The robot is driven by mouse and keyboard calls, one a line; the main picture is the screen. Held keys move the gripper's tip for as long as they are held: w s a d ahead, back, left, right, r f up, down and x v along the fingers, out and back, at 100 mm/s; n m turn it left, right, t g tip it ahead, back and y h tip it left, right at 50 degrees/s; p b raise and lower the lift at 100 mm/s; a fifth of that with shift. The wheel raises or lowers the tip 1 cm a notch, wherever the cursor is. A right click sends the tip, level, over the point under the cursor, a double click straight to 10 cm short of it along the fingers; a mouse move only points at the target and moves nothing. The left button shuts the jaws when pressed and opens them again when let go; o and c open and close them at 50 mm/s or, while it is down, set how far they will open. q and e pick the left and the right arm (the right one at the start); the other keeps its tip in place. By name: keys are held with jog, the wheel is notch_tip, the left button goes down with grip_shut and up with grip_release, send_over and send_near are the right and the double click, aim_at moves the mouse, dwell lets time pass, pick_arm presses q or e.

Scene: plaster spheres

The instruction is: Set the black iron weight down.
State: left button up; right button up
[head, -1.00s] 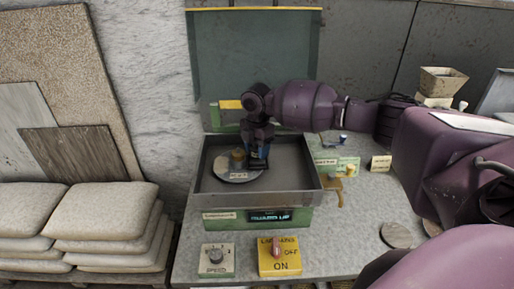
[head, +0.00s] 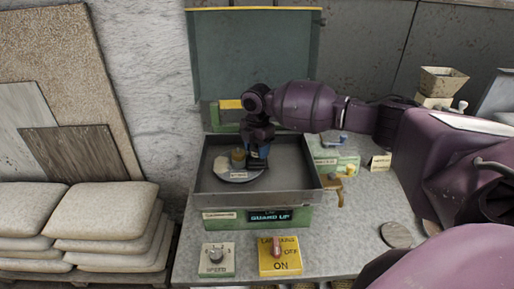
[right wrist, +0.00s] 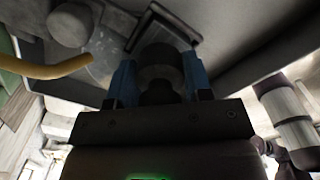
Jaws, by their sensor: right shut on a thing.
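My right gripper (head: 257,161) reaches down into the open grey box and is shut on the black iron weight. In the right wrist view the dark weight (right wrist: 160,65) sits between the blue fingers. In the head view the fingers largely hide it, at the right side of a round plate (head: 237,175) on the box floor. I cannot tell whether the weight touches the plate. A brass-coloured piece (head: 238,156) stands on the plate just left of the fingers. My left gripper is not in view.
The box (head: 262,198) has raised walls, and its green guard (head: 253,60) stands up behind. A display reads GUARD UP (head: 270,216). A speed knob (head: 217,259) and a yellow switch box (head: 280,262) stand in front. A round disc (head: 396,235) lies at right.

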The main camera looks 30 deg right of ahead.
jog(key=shift+f, duration=0.6)
dwell(0.3)
jog(key=o, duration=1.3)
jog(key=shift+f, duration=0.1)
jog(key=shift+r, duration=0.2)
jog(key=shift+r, duration=1.85)
jog(key=shift+w+r, duration=0.1)
